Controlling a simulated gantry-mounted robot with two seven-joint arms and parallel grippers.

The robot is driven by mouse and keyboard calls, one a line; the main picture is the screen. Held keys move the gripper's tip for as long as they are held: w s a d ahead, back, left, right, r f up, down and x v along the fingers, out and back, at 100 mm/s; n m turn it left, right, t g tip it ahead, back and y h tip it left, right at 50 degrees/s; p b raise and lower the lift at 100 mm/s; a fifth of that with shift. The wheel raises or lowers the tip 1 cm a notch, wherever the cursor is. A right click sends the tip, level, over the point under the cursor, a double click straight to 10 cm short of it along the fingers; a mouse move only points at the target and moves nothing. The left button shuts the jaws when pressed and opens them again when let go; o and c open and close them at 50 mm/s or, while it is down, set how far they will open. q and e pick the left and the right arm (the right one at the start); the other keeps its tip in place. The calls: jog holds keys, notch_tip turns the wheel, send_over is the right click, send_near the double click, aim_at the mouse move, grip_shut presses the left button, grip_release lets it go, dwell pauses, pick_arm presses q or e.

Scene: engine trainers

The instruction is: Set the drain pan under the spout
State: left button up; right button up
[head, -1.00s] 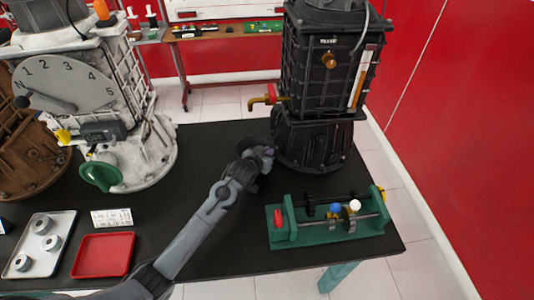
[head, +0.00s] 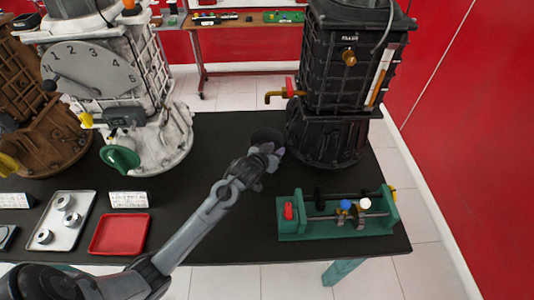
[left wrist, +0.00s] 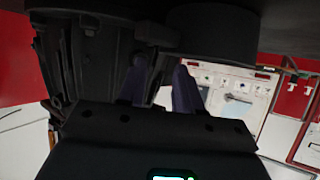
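The drain pan (head: 267,137) is a small dark round vessel on the black table, at the foot of the black engine trainer (head: 340,75). The brass spout (head: 276,96) with a red handle sticks out left from that trainer, and the pan appears roughly below it. My left gripper (head: 270,157) is low at the pan's near side. In the left wrist view, the picture is upside down; its two fingers (left wrist: 160,90) are apart with nothing between them, and the pan (left wrist: 212,35) is just beyond their tips. I cannot tell if they touch. My right gripper is not in view.
A green fixture (head: 335,214) stands at the table's front right. A white trainer with a gear dial (head: 95,72) stands at the left. A red tray (head: 119,235), a grey tray (head: 68,205) with metal rings and a label card (head: 128,200) lie front left.

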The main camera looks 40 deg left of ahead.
pick_arm(q)
jog(key=p+v, duration=0.1)
jog(key=v, duration=0.5)
jog(key=shift+s, duration=0.3)
jog(key=shift+d+r, duration=0.1)
jog(key=shift+r, duration=0.1)
